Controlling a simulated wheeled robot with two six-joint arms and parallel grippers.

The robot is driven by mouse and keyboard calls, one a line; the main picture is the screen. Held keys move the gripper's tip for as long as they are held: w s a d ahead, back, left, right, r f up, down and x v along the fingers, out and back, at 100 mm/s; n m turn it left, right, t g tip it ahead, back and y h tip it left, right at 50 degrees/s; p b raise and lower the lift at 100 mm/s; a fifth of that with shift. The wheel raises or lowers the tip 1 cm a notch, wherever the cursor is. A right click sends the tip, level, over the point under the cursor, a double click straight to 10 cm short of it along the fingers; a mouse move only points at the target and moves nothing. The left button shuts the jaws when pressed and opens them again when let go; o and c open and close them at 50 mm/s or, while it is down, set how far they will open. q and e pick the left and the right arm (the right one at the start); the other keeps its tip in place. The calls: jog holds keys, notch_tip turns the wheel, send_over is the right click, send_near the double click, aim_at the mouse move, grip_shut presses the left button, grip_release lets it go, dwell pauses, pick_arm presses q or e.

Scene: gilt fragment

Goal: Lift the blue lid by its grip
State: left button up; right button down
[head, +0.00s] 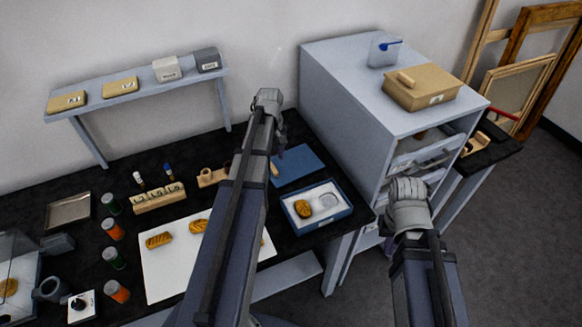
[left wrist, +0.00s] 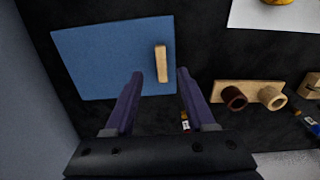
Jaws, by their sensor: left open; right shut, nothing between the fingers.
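The blue lid (head: 300,164) lies flat on the black table, left of the grey cabinet. In the left wrist view the lid (left wrist: 105,55) shows its pale wooden grip (left wrist: 161,63), a short bar near one edge. In the head view the grip (head: 274,168) is partly hidden by my left arm. My left gripper (head: 279,153) is over the lid's left side. Its open fingers (left wrist: 159,76) point toward the grip, one on either side in the picture, with nothing between them. My right gripper (head: 388,243) is shut and empty, in front of the cabinet.
A blue box (head: 345,214) holding a gilt piece (head: 303,209) stands in front of the lid. A wooden holder (left wrist: 250,95) lies close to the lid. The grey cabinet (head: 330,110) rises to the right. A white sheet (head: 165,278) with gilt pieces lies nearer.

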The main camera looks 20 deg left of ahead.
aim_at(273, 168)
pick_arm(q)
jog(key=f+b, duration=0.5)
jog(key=shift+a+f, duration=0.1)
jog(key=shift+a, duration=0.1)
grip_shut()
dwell(0.3)
